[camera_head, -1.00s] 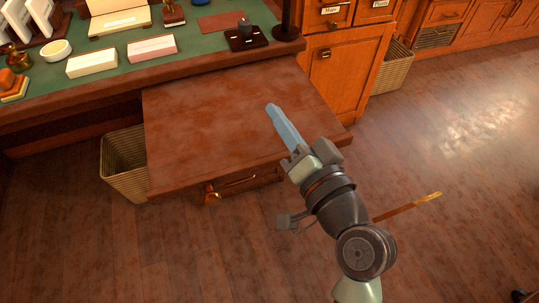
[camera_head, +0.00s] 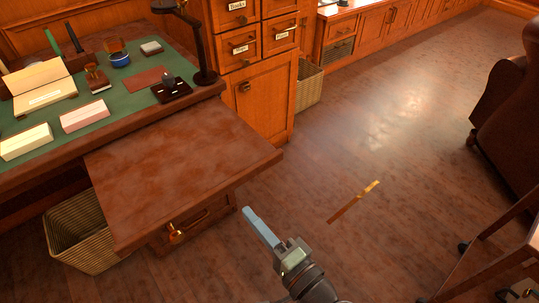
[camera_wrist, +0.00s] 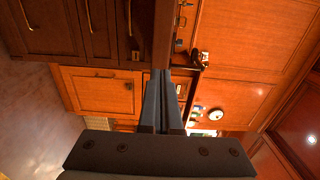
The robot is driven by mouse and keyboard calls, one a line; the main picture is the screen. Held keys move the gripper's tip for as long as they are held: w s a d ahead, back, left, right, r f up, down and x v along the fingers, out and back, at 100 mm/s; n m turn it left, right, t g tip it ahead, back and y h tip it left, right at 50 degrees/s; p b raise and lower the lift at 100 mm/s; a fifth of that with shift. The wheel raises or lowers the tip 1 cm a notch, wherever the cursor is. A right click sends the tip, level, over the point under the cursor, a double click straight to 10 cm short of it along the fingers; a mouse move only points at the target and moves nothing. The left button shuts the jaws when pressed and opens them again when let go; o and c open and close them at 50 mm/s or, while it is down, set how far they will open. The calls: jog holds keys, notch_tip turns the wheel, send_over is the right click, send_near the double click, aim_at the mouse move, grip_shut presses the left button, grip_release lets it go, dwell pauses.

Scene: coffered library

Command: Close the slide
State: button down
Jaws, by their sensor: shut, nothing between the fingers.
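The slide (camera_head: 175,180) is a flat brown board pulled out from under the green-topped desk (camera_head: 120,95), over a drawer with a brass handle (camera_head: 190,225). My gripper (camera_head: 247,211) has pale blue fingers, shut together and empty. In the head view it shows over the floor, just off the slide's front edge towards its right part. A gap shows in that view; the exact distance is unclear. In the wrist view, turned sideways, the shut fingers (camera_wrist: 163,75) point at a brown board edge (camera_wrist: 163,35) beside dark drawers. Whether they touch it is unclear.
A wicker basket (camera_head: 78,232) stands left of the drawer, another (camera_head: 309,86) beyond the cabinet (camera_head: 262,98). A brass-coloured strip (camera_head: 356,200) shows over the floor. A dark armchair (camera_head: 510,90) stands at the right. Floor between is mostly clear. Boxes and a lamp stand on the desk.

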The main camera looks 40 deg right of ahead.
aim_at(227, 190)
jog(key=w, duration=0.5)
jog(key=shift+w+a, duration=0.1)
jog(key=shift+w, duration=0.3)
